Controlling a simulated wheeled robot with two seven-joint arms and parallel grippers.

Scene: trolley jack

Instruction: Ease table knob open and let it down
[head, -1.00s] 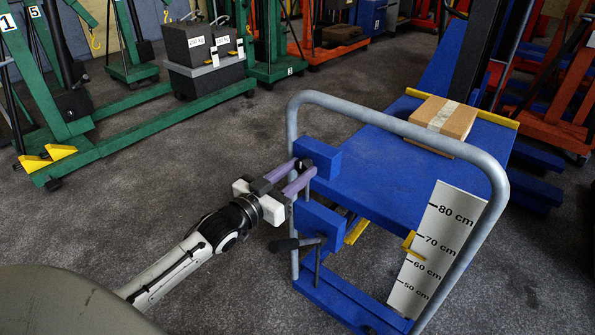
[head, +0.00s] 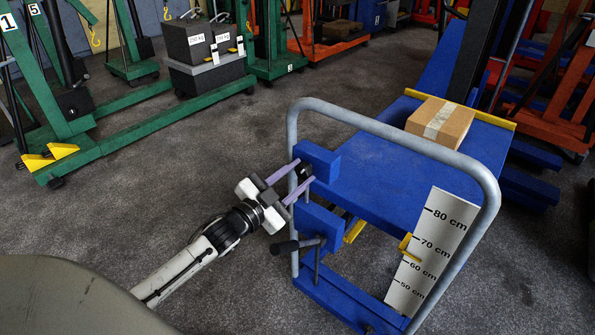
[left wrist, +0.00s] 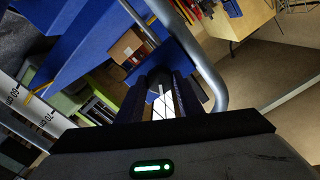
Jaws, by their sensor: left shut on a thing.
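The table knob (head: 305,171) is a small black part on the blue block at the left post of the lift table's frame. My left gripper (head: 306,171) has its two purple fingers on either side of the knob and is shut on it. The fingers hide part of the knob. In the left wrist view the dark fingers (left wrist: 162,100) point toward the blue table, and the knob cannot be made out clearly. The blue table (head: 375,170) is raised and carries a cardboard box (head: 440,121). The yellow pointer (head: 409,245) is near 70 cm on the white scale (head: 433,255). My right gripper is not in view.
A grey tubular handle (head: 400,139) arches over the table's near side. A black-gripped lever (head: 297,244) sticks out below my left gripper. A green crane (head: 150,125) with grey weights stands at the upper left. The floor between is clear.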

